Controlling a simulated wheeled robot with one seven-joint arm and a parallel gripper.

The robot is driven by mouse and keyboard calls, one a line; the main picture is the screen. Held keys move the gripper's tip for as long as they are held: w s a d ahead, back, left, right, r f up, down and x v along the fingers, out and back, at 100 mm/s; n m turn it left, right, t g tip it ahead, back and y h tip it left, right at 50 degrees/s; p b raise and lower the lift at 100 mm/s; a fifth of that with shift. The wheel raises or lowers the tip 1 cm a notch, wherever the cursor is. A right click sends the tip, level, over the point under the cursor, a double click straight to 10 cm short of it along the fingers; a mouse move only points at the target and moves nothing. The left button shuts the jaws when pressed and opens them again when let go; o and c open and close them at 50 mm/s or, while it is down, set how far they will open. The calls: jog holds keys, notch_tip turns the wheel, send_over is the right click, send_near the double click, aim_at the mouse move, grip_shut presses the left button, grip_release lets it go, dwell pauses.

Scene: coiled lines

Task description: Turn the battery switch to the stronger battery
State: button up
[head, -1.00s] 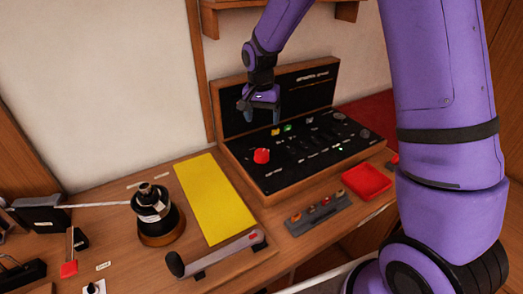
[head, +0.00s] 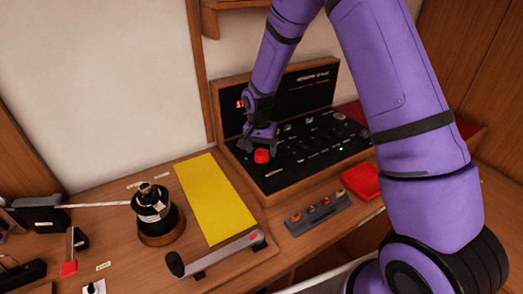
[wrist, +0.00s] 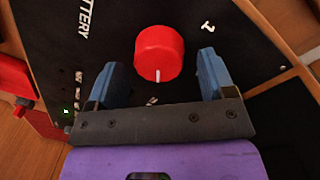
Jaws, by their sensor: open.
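The red battery switch knob (head: 261,156) stands at the left of the black panel (head: 284,180) in a wooden case. In the wrist view the round red knob (wrist: 159,50) has a white pointer mark on its edge facing my gripper. White lettering ending in "TTERY" (wrist: 87,18) and a "1" (wrist: 208,26) are printed near it. My gripper (wrist: 160,70) is open, its blue fingers on either side of the near part of the knob, with gaps and no visible contact. In the head view my gripper (head: 260,144) is right at the knob. Small red digits (head: 240,104) on the upright panel are unreadable.
Small switches and a green light (head: 340,149) sit right of the knob. A yellow sheet (head: 214,198), a black and brass device (head: 157,214), a lever handle (head: 216,252), a fuse strip (head: 318,213) and a red tray (head: 361,181) lie around the case.

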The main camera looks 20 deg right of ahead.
jog(key=shift+f, duration=0.4)
jog(key=c, duration=0.9)
